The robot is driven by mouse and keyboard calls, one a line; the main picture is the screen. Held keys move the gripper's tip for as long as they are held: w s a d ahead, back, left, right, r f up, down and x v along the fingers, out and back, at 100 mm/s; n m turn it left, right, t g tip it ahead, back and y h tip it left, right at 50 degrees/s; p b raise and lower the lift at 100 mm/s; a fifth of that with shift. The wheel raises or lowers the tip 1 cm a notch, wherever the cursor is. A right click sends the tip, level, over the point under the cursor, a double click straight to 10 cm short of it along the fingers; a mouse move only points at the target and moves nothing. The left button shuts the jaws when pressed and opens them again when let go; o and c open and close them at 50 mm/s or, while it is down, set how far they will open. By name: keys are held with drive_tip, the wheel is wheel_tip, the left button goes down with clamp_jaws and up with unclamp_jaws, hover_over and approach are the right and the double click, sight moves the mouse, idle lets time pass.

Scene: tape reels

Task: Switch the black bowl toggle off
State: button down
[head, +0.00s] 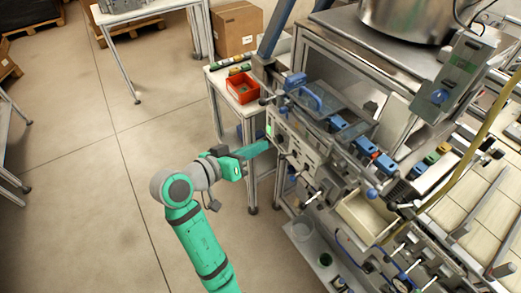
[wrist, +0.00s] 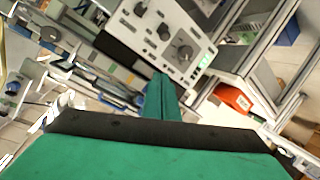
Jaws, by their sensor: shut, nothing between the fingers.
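A pale control panel (head: 292,143) is on the front of the machine, with a small lit green spot near its left end. In the wrist view the panel (wrist: 160,30) carries dark round knobs (wrist: 180,53) and small switches. I cannot tell which of these is the black bowl toggle. My gripper (head: 266,146) is green and shut, with nothing held. Its tip points at the left part of the panel. In the wrist view the shut fingers (wrist: 160,92) end just below the panel; whether they touch it is unclear.
A red bin (head: 243,88) stands on a small side table left of the machine. A large metal bowl (head: 408,14) sits on top, with a grey control box (head: 462,65) beside it. A cardboard box (head: 237,28) is behind.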

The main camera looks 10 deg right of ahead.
hover_over(286, 156)
drive_tip(key=w+a, duration=0.3)
wheel_tip(286, 156, down, 2)
drive_tip(key=s+f, duration=0.3)
drive_tip(key=shift+a+f, duration=0.1)
drive_tip(key=shift+f, duration=0.05)
